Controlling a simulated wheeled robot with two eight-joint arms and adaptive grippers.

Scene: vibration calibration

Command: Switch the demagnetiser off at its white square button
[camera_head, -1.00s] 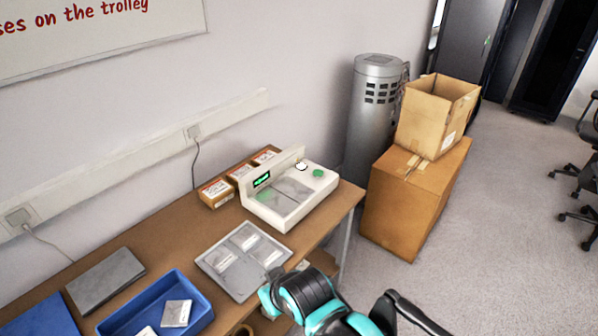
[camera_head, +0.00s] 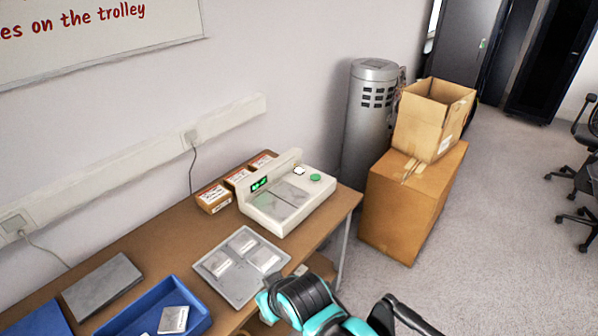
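The demagnetiser (camera_head: 287,205) is a cream-white unit at the right end of the brown bench. It has a lit green display (camera_head: 259,184) on its upright back part. A white square button (camera_head: 299,170) sits on its top right, with a round green button (camera_head: 316,178) beside it. Its flat grey top plate looks bare. One of my arms, black and teal, shows at the bottom, in front of the bench and apart from the demagnetiser. No gripper fingers are in view.
A grey tray (camera_head: 235,289) with several small pale packets lies in front of the demagnetiser. Small cartons (camera_head: 214,198) stand behind it at the left. A blue bin (camera_head: 143,318) and a grey slab (camera_head: 102,286) are further left. Cardboard boxes (camera_head: 408,209) stand right of the bench.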

